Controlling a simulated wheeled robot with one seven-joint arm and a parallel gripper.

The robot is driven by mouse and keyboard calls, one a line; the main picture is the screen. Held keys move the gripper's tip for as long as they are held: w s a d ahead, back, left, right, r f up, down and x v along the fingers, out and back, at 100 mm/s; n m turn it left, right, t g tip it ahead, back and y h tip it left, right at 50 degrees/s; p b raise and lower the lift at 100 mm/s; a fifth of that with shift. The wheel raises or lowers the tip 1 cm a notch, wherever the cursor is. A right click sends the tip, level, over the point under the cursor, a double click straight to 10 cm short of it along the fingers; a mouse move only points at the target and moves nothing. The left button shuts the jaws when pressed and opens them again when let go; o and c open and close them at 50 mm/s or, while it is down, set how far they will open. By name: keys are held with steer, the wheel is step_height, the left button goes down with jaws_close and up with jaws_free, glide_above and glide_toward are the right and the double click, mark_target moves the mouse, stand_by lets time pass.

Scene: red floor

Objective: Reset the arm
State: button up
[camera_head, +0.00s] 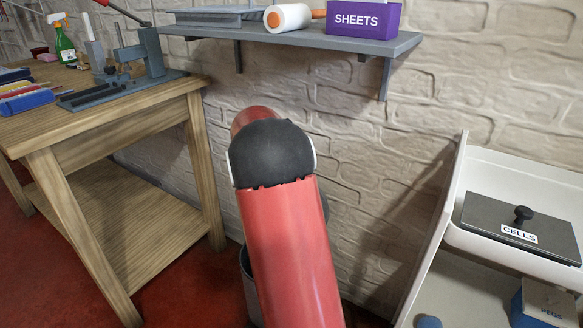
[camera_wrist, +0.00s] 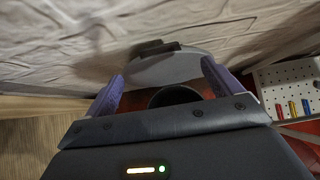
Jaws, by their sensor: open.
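My gripper (camera_wrist: 162,80) shows in the wrist view with its two purple-grey fingers wide apart. Nothing is held between them. A rounded grey shape with a dark piece on top (camera_wrist: 165,65) and a dark round form (camera_wrist: 174,96) lie beyond the fingers; I cannot tell what they are. In the head view my red arm with its black joint rises in the middle, in front of the brick wall. The arm hides my gripper there.
A wooden workbench (camera_head: 180,100) with tools stands left. A grey wall shelf (camera_head: 300,38) holds a purple SHEETS box (camera_head: 363,18) and a white roll (camera_head: 287,17). A white rack (camera_head: 455,190) at right holds a CELLS case (camera_head: 487,217). A grey bin (camera_head: 249,285) is partly hidden behind my arm.

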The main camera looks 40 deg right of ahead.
steer(key=shift+s+a+r, duration=0.1)
steer(key=shift+a+r, duration=0.15)
steer(key=shift+r, duration=0.05)
stand_by(0.4)
steer(key=s+a+r+m+t+y, duration=0.1)
steer(key=s+a+r+m, duration=0.2)
steer(key=a, duration=0.2)
steer(key=s+a+r+m+y, duration=0.1)
steer(key=s+a+r+m, duration=0.15)
steer(key=s+a, duration=0.2)
steer(key=s+a+f+m+t+y, duration=0.1)
steer(key=s+a+m+y, duration=0.5)
steer(key=s+a+m, duration=1)
steer(key=s+a, duration=0.6)
steer(key=s, duration=0.1)
steer(key=shift+s+a+t, duration=0.25)
steer(key=shift+s+t, duration=0.05)
steer(key=shift+s, duration=0.1)
